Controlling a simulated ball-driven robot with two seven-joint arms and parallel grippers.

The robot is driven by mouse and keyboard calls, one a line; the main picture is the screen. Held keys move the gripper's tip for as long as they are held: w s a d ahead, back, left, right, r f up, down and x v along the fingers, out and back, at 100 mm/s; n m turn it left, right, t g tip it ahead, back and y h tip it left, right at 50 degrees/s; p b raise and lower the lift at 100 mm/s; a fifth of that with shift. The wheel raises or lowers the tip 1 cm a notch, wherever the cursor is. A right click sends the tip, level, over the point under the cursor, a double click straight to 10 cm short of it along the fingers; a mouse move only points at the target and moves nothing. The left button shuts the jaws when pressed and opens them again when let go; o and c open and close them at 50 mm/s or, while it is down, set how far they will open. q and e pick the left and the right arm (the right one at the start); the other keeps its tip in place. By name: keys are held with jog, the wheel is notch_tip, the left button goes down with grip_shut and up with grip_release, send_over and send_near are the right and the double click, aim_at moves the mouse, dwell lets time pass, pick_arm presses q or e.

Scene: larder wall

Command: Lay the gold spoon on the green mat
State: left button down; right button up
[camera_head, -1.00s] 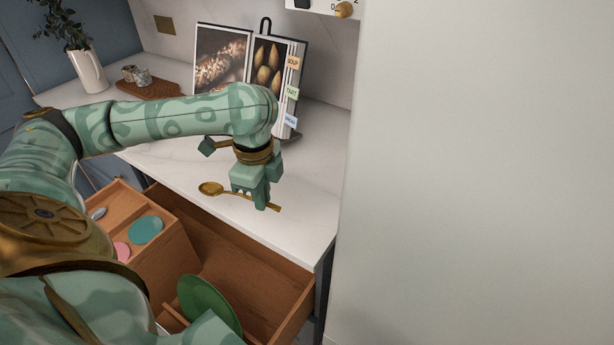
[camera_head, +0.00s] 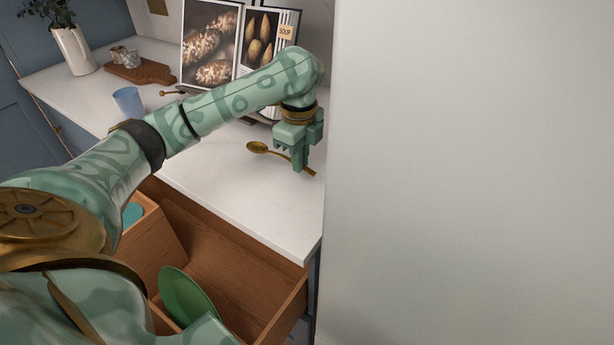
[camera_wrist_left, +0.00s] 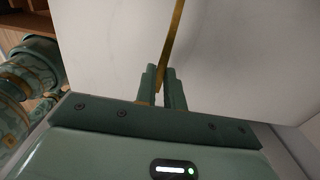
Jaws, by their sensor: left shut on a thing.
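The gold spoon (camera_head: 258,147) is held over the white counter by my left gripper (camera_head: 301,165). The gripper is shut on its handle; the bowl points left and the handle end sticks out to the right. In the left wrist view the handle (camera_wrist_left: 174,40) runs up from between the fingertips (camera_wrist_left: 166,88). I cannot tell how high the spoon is above the counter. A green disc (camera_head: 184,296) leans in the open drawer; I cannot tell whether it is the green mat. My right gripper is not in view.
The wooden drawer (camera_head: 228,262) stands open below the white counter (camera_head: 240,200). A blue cup (camera_head: 128,101), a wooden board (camera_head: 140,70) and a standing open book (camera_head: 211,45) are on the counter. A pale tall surface (camera_head: 470,170) closes off the right side.

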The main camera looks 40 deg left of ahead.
aim_at(304, 181)
pick_arm(q)
jog(key=shift+w+d+f, duration=0.1)
jog(key=shift+w+f, duration=0.1)
jog(key=shift+f, duration=0.15)
jog(key=f+b, duration=0.3)
jog(key=shift+w+f, duration=0.3)
jog(key=shift+f, duration=0.1)
jog(key=shift+w+b, duration=0.1)
jog(key=shift+b, duration=0.2)
jog(key=shift+r, duration=0.2)
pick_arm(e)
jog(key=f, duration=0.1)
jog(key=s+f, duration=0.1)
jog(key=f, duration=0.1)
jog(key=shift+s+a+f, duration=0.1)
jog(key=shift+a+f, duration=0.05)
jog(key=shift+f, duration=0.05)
pick_arm(q)
jog(key=shift+f, duration=0.15)
jog(key=c, duration=1.5)
grip_release()
